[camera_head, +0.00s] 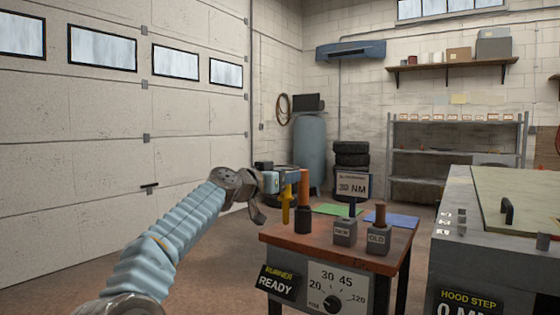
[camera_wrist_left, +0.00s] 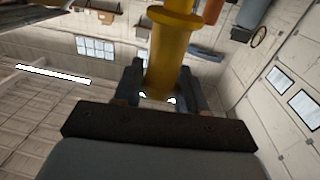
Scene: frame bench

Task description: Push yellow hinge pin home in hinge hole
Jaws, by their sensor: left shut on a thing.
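In the left wrist view the yellow pin (camera_wrist_left: 170,55), with a wide collar, sits between the two dark fingers of my left gripper (camera_wrist_left: 158,85). The grey hood bench (camera_head: 450,205) stands at the right, well apart from the pin. Small light grey pieces (camera_head: 455,222) sit on its left edge; I cannot make out a hinge hole there. My right gripper is out of view.
Floor at left is clear.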

